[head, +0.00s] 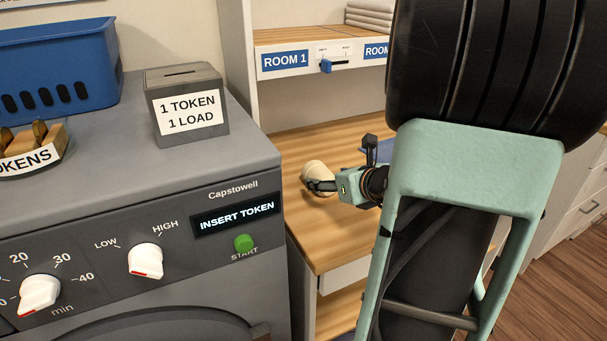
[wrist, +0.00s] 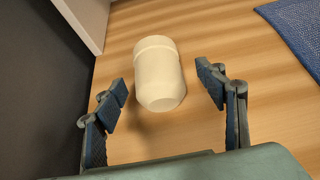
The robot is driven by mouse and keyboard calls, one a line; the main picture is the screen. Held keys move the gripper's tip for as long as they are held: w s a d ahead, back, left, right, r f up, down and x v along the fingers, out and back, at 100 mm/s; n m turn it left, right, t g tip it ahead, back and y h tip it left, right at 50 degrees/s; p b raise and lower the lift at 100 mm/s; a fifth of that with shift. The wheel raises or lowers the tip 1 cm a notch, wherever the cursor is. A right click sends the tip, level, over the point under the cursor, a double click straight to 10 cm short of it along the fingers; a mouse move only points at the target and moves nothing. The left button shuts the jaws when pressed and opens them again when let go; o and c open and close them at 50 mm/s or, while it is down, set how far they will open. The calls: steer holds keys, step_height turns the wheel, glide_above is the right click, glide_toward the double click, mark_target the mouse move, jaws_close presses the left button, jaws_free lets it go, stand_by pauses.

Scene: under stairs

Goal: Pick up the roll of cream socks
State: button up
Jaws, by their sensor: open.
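The roll of cream socks (wrist: 159,75) lies on the wooden counter (wrist: 215,135), between the open fingers of my gripper (wrist: 167,90) in the wrist view. Both fingers stand apart from it, with a gap on each side. In the head view the roll (head: 316,174) shows at the left end of my gripper (head: 322,186), which partly covers it. My arm hides much of the counter to the right.
A grey washing machine (head: 100,209) stands directly left of the counter. Its dark side also shows at left in the wrist view (wrist: 40,90). A blue mat (wrist: 295,32) lies to the right of the roll. A shelf labelled ROOM 1 (head: 285,60) is above the counter.

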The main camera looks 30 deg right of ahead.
mark_target(321, 176)
steer(key=b+x, duration=0.1)
steer(key=x, duration=0.3)
steer(key=shift+w+a, duration=0.15)
steer(key=shift+w, duration=0.1)
steer(key=shift+c, duration=0.4)
steer(key=c, duration=1.2)
steer(key=shift+o, duration=0.2)
steer(key=shift+r, duration=0.1)
